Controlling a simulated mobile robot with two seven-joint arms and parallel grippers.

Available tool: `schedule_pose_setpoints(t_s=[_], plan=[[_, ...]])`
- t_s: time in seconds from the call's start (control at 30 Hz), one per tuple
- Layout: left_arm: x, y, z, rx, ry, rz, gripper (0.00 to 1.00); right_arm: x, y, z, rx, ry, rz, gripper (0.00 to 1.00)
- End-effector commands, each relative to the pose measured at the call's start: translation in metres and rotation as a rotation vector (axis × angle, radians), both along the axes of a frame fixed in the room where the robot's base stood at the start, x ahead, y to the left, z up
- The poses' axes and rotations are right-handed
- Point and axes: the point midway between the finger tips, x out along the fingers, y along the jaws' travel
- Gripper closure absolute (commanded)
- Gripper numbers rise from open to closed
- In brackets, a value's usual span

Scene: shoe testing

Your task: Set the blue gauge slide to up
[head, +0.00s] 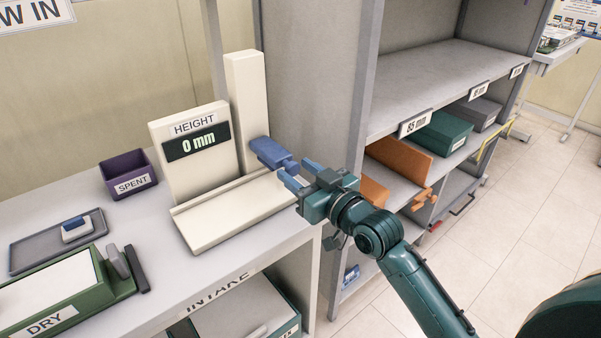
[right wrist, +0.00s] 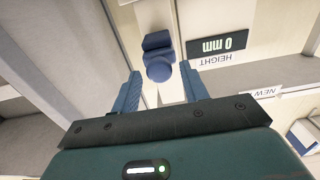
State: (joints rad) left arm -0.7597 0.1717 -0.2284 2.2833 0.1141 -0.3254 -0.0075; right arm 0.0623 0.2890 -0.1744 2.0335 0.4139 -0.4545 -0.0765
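The blue gauge slide (head: 272,154) sits low on the cream upright post (head: 246,95) of the height gauge, just above its flat base (head: 225,215). The gauge display (head: 197,142) reads 0 mm. My right gripper (head: 302,174) is open and empty, close to the slide on its right side and apart from it. In the right wrist view the slide (right wrist: 158,58) with its rounded knob lies ahead of the two blue fingers (right wrist: 160,90), about between their lines. My left gripper is not in view.
A purple SPENT bin (head: 129,174), a grey tray (head: 58,241) and a green DRY box (head: 60,290) stand on the table to the left. A grey shelf unit (head: 360,90) stands close on the right, with orange and green boxes.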

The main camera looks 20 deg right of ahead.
Motion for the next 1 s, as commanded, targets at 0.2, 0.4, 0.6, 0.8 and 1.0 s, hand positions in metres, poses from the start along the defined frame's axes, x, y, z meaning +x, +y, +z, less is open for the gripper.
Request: schedule_pose_setpoints(t_s=[0.2, 0.4, 0.6, 0.8, 1.0], plan=[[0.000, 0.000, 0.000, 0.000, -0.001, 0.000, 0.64, 0.000, 0.000, 0.000, 0.000, 0.000, 0.000, 0.74], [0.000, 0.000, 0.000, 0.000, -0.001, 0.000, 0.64, 0.000, 0.000, 0.000, 0.000, 0.000, 0.000, 0.90], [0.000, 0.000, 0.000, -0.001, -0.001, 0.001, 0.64, 0.000, 0.000, 0.000, 0.000, 0.000, 0.000, 1.00], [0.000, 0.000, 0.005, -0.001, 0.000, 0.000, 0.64, 0.000, 0.000, 0.004, 0.000, 0.000, 0.000, 1.00], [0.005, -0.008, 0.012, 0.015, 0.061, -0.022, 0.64, 0.000, 0.000, 0.039, 0.000, -0.001, 0.000, 1.00]])
